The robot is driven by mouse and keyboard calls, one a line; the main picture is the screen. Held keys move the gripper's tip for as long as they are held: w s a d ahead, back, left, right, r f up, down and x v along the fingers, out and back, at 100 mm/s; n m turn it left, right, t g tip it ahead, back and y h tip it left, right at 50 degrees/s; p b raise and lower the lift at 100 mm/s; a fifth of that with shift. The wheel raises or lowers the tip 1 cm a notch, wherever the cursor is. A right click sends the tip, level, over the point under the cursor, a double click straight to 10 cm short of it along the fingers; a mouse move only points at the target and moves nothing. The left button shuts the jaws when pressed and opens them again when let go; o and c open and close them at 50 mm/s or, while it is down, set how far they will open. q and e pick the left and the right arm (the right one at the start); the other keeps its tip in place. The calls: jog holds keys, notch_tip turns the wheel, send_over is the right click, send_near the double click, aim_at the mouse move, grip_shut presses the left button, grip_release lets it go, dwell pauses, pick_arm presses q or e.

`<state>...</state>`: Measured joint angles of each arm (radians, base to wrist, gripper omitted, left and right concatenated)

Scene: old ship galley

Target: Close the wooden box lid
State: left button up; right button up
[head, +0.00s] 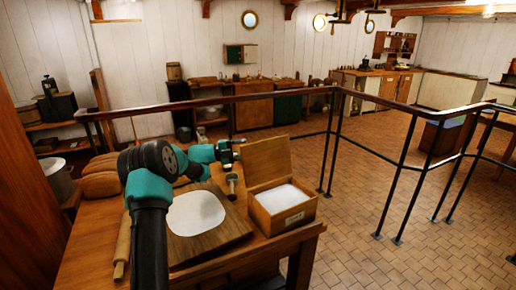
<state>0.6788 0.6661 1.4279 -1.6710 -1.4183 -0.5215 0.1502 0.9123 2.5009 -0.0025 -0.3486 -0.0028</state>
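The wooden box (262,218) stands at the right end of the wooden table, with a small pale label on its front. It holds something white, nearly level with the rim. Its lid (266,160) is open and stands raised at the back of the box. My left arm, black and teal, reaches in over the table. Its gripper (238,151) is beside the left edge of the raised lid. I cannot tell whether it touches the lid, or whether its small, dark fingers are open or shut. My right gripper is not in view.
A wooden board (234,228) with a flat white sheet (196,212) lies left of the box. A small upright tool (232,184) stands between them. A rolling pin (122,246) and loaves (100,184) are at the left. A railing (345,92) runs behind the table.

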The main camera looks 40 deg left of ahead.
aim_at(258, 147)
pick_arm(q)
jog(key=x, duration=0.6)
jog(key=shift+w+d, duration=0.15)
jog(key=shift+c, duration=0.5)
grip_shut()
